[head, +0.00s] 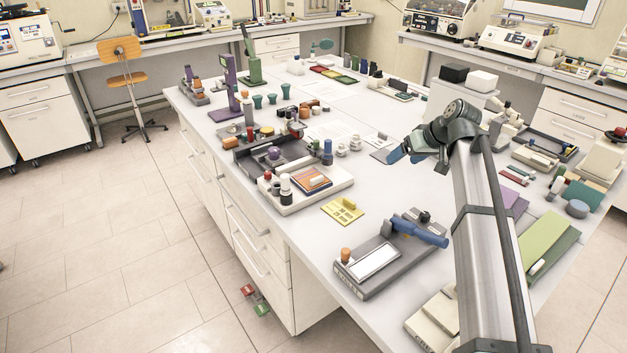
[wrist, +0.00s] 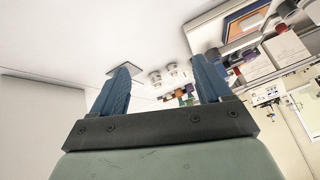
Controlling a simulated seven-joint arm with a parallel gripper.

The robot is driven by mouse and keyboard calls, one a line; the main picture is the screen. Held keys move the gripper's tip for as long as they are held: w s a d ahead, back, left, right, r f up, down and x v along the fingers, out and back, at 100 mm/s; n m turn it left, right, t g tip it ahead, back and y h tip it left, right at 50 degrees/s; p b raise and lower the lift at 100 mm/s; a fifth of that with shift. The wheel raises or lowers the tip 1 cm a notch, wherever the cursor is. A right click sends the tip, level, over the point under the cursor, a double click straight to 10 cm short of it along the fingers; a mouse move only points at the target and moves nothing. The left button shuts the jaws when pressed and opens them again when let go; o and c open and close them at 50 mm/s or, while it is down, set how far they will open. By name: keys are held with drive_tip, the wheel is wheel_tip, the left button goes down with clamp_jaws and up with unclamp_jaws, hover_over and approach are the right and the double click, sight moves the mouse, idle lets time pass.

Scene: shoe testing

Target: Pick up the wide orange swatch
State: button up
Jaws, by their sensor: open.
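The wide orange swatch is most likely the flat orange piece (head: 309,179) with a blue edge, lying on the white tray (head: 335,187) at the near left of the bench. In the wrist view an orange patch (wrist: 246,24) with a blue border shows at the upper right, beyond the right finger. My gripper (head: 394,155) is above the bench, to the right of the tray and well apart from it. Its two blue fingers (wrist: 163,80) are spread with nothing between them.
Red-topped and black bottles (head: 285,187) stand at the tray's left, close to the orange piece. A dark rack (head: 262,158) lies behind it. A yellow card (head: 343,211) and a grey device with a blue handle (head: 390,256) lie in front. The bench between tray and gripper is mostly clear.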

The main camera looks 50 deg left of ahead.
sight(317, 178)
drive_tip(key=s+a+r+n+h, duration=0.1)
drive_tip(key=s+a+r+n, duration=0.15)
drive_tip(key=s+a, duration=0.45)
drive_tip(key=s+a+r+n+h, duration=0.1)
drive_tip(key=s+a+r+h, duration=0.2)
drive_tip(key=s, duration=0.8)
drive_tip(key=shift+y, duration=0.6)
drive_tip(key=x, duration=1.4)
drive_tip(key=shift+w+a, duration=0.15)
drive_tip(key=shift+a, duration=0.15)
drive_tip(key=c, duration=1.1)
drive_tip(key=shift+r, duration=0.15)
wheel_tip(317, 178, up, 10)
drive_tip(key=shift+f, duration=5)
